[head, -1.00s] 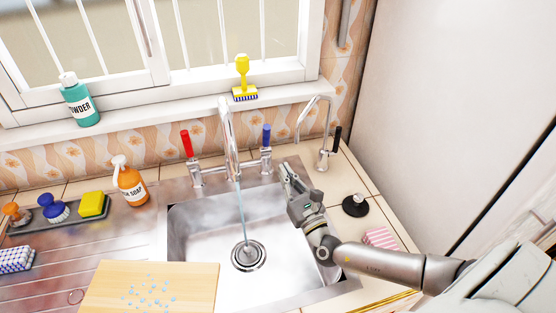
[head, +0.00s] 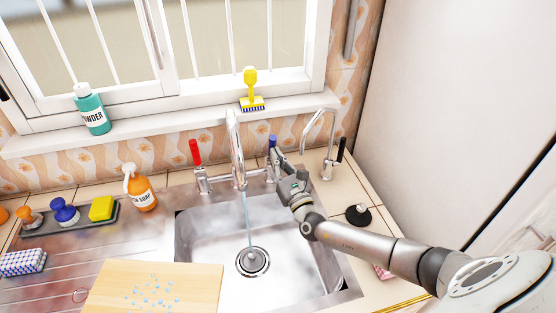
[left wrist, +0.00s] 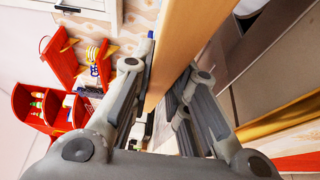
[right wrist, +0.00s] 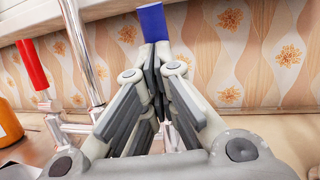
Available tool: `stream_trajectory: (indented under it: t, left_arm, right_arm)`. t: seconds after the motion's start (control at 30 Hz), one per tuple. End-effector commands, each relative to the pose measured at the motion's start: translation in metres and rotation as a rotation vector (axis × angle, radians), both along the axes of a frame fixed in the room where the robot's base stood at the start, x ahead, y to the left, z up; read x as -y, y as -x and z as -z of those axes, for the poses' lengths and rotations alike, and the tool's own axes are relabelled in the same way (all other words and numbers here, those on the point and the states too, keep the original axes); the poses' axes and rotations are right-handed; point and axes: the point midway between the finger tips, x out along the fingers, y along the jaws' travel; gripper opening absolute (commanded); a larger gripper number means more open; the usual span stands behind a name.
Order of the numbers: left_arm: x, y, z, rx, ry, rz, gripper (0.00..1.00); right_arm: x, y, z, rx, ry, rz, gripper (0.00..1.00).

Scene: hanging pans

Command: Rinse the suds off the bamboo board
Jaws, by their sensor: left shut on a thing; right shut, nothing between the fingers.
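The bamboo board (head: 195,290) is at the lower left of the head view, beside the sink basin. Light-blue suds (head: 152,291) dot its top face. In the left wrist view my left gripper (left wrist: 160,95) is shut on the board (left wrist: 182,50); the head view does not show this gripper. The tap (head: 236,150) pours a thin water stream (head: 247,215) into the sink (head: 205,245). My right gripper (head: 277,160) is shut and empty at the blue tap handle (head: 272,142). In the right wrist view its closed fingertips (right wrist: 155,50) are just below the blue handle (right wrist: 151,22); contact is unclear.
A red tap handle (head: 195,152) stands left of the spout, and a second small tap (head: 325,140) stands right of my right gripper. A soap bottle (head: 142,192), yellow sponge (head: 102,208) and brushes line the left counter. A black plug (head: 358,214) lies right of the sink.

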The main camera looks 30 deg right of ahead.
Motion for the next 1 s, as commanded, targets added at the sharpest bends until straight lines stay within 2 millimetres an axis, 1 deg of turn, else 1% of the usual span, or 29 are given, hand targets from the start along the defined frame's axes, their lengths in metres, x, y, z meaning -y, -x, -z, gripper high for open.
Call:
stream_trajectory:
  t: [0.17, 0.27, 0.4, 0.43, 0.47, 0.57, 0.73, 1.0]
  left_arm:
    - [0.000, -0.001, -0.004, 0.006, 0.000, -0.002, 0.00]
    - [0.000, -0.001, -0.012, 0.006, 0.000, -0.002, 0.00]
    - [0.000, -0.001, -0.027, 0.006, 0.000, -0.002, 0.00]
    - [0.000, -0.001, -0.022, 0.005, 0.000, -0.002, 0.00]
    - [0.000, -0.001, -0.012, 0.005, 0.000, -0.002, 0.00]
    - [0.000, -0.001, -0.004, 0.005, 0.000, -0.002, 0.00]
    - [0.000, -0.001, -0.002, 0.006, 0.000, -0.002, 0.00]
    - [0.000, -0.001, -0.003, 0.006, 0.000, -0.002, 0.00]
  right_arm:
    - [0.000, 0.000, -0.001, -0.003, -0.001, 0.000, 0.00]
    - [0.001, -0.001, -0.006, -0.026, -0.007, 0.002, 0.00]
    - [0.001, -0.006, -0.013, -0.091, -0.026, 0.000, 0.00]
    - [0.002, -0.008, -0.010, -0.100, -0.030, 0.000, 0.00]
    - [0.002, -0.010, -0.006, -0.100, -0.029, -0.001, 0.00]
    - [0.003, -0.014, -0.009, -0.099, -0.027, 0.000, 0.00]
    - [0.004, -0.018, -0.014, -0.100, -0.025, -0.001, 0.00]
    - [0.005, -0.018, -0.017, -0.097, -0.026, 0.001, 0.00]
